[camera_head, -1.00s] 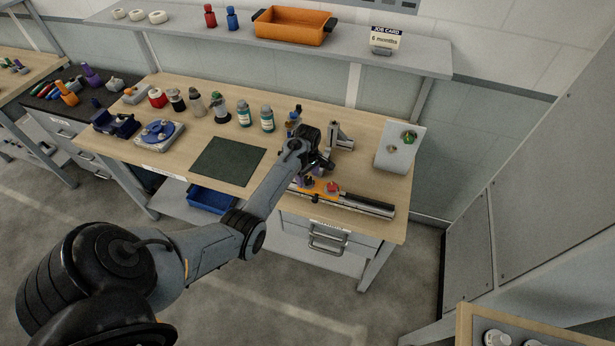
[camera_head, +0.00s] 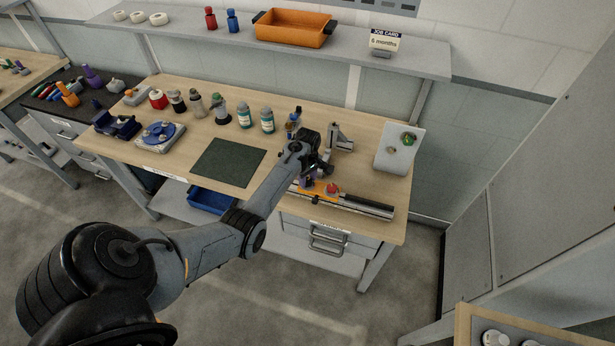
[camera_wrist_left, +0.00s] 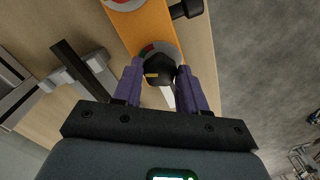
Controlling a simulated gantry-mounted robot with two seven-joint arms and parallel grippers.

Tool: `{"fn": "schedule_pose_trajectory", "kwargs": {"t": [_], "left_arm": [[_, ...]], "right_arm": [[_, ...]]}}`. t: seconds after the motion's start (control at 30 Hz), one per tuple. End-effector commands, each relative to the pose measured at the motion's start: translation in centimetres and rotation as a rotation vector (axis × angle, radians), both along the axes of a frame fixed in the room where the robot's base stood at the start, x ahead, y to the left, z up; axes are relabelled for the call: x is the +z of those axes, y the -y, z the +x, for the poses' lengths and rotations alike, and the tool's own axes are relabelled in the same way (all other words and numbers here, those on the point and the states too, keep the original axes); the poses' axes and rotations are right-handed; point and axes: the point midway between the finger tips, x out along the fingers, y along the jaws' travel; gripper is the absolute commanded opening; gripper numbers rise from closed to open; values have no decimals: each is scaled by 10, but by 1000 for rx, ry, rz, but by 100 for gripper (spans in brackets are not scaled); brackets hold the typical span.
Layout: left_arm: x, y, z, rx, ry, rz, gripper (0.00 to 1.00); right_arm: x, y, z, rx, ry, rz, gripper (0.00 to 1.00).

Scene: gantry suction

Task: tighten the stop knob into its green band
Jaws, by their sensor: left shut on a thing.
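The stop knob (camera_wrist_left: 160,68) is black with a yellow mark and shows in the left wrist view. It sits on a round dial (camera_wrist_left: 152,47) with red and dark green parts, much of it hidden by the knob. The dial is on an orange carriage (camera_wrist_left: 143,28). In the head view the orange carriage (camera_head: 312,194) rides on a long rail at the front right of the bench. My left gripper (camera_wrist_left: 160,72) has purple fingers closed on both sides of the knob. In the head view the left gripper (camera_head: 309,181) is over the carriage, partly hidden by its own wrist. My right gripper is not seen.
A red knob (camera_head: 333,188) is on the carriage beside my left gripper. The rail (camera_head: 365,205) runs right along the bench edge. A grey metal stand (camera_head: 340,138) is behind. A dark green mat (camera_head: 228,161) lies to the left, with bottles (camera_head: 267,118) behind it.

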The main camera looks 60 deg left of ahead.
Motion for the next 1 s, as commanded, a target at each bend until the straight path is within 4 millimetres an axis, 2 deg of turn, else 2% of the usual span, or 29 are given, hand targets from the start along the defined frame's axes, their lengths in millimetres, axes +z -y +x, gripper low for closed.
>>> {"fn": "schedule_pose_trajectory", "kwargs": {"t": [0.03,0.23,0.4,0.67,0.7,0.87,1.0], "left_arm": [[7,0,-1,-48,-3,0,11],[4,0,-1,-272,-4,-1,11],[1,0,-1,-371,-3,-1,11],[0,0,-1,-377,-1,0,11],[0,0,-1,-377,-1,0,43],[0,0,-1,-375,-1,0,67],[0,0,-1,-375,-1,0,67]], "right_arm": [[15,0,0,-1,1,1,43],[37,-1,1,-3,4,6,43],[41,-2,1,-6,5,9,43],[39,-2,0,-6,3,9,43],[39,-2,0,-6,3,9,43],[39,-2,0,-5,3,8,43],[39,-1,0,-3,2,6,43]]}}
